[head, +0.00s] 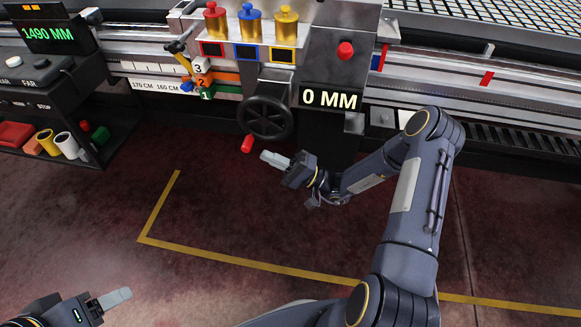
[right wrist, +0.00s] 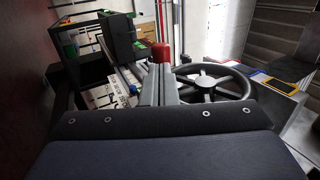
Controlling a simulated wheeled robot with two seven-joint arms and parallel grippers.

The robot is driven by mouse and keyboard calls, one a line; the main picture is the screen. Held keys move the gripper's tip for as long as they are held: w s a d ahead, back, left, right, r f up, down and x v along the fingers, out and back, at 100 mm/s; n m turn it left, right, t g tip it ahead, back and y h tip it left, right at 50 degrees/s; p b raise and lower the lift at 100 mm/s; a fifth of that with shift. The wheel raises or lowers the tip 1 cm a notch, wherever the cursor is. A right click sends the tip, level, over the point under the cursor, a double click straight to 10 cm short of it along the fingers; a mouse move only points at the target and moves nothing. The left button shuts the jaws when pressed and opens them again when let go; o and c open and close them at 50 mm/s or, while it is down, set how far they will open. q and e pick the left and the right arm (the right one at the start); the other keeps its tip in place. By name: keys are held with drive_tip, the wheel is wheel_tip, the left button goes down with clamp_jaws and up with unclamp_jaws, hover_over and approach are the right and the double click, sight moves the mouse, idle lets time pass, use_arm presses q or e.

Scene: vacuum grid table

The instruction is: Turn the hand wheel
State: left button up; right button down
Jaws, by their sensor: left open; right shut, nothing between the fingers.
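The hand wheel (head: 265,117) is black with spokes and is mounted on the front of the machine. Its red handle (head: 247,143) sticks out at the wheel's lower left. My right gripper (head: 264,156) is shut and empty, just below the wheel and to the right of the red handle in the head view. In the right wrist view the red handle (right wrist: 161,52) shows just beyond the fingertips, with the wheel (right wrist: 243,84) to the right. I cannot tell whether the fingers touch the handle. My left gripper (head: 122,297) is open and empty at the lower left, far from the wheel.
A display (head: 331,99) reading 0 MM is right of the wheel, below a red button (head: 345,50). Numbered blocks (head: 204,82) are at the wheel's upper left. A dark shelf (head: 100,115) with coloured cylinders stands left. The floor inside the yellow line (head: 230,258) is mostly clear.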

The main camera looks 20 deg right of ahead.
drive_tip(key=shift+x, duration=1.4)
drive_tip(key=y+b, duration=0.1)
drive_tip(key=w+a+t+b, duration=0.1)
drive_tip(key=shift+a+r+y+b, duration=0.3)
drive_tip(key=shift+y, duration=0.1)
